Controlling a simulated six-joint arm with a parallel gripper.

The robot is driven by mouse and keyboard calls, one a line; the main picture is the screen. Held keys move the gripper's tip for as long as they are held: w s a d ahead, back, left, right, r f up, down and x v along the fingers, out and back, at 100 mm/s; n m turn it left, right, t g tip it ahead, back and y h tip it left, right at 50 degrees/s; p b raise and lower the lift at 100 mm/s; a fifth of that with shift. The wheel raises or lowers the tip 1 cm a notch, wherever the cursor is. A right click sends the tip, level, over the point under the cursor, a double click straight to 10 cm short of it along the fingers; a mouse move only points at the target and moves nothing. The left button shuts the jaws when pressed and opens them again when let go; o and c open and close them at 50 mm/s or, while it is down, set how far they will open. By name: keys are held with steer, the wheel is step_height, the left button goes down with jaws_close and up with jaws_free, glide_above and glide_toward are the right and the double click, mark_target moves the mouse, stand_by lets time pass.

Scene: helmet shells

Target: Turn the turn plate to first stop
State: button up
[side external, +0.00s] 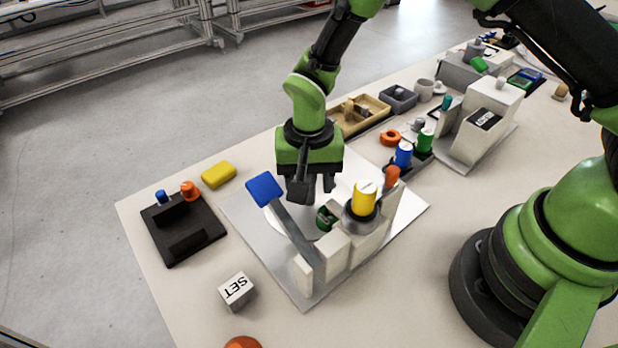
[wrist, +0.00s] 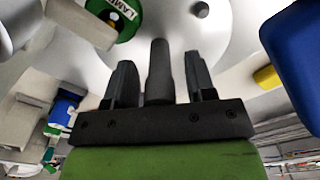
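The turn plate (wrist: 222,45) is a pale grey disc that fills the top of the wrist view. In the side view it shows as a light round surface (side external: 350,172), partly hidden by my gripper (side external: 315,192). A dark knob (wrist: 200,9) stands near its far part. A dark grey upright post (wrist: 160,72) shows between the fingers of my gripper (wrist: 160,75) in the wrist view, with a visible gap on each side. My gripper points down, low over the plate, and is open. A green round part (wrist: 116,14) marked LAMP sits beside the plate.
A blue pad (side external: 264,189) on a slanted grey lever stands close to the left of my gripper. A yellow cylinder (side external: 364,198) stands close on the right. A SET cube (side external: 237,290), a black fixture (side external: 180,225) and a yellow block (side external: 218,174) lie at the left.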

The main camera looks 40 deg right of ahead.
step_height(320, 180, up, 10)
steer(key=shift+f, duration=0.1)
stand_by(0.6)
steer(key=shift+d+r, duration=0.1)
steer(key=shift+r, duration=0.2)
steer(key=s+d+r+n+t+y, duration=0.1)
steer(key=s+d+r, duration=0.15)
steer(key=r, duration=0.25)
steer(key=s+d+r+t, duration=0.2)
steer(key=s+r, duration=0.2)
steer(key=r, duration=0.1)
steer(key=s+d+r+n+t+y, duration=0.1)
steer(key=s+d+r, duration=0.2)
steer(key=r, duration=0.2)
steer(key=s+d+r+n+t, duration=0.1)
steer(key=s+t, duration=0.2)
steer(key=s, duration=0.4)
steer(key=shift+s+d+r, duration=0.3)
steer(key=shift+s, duration=0.05)
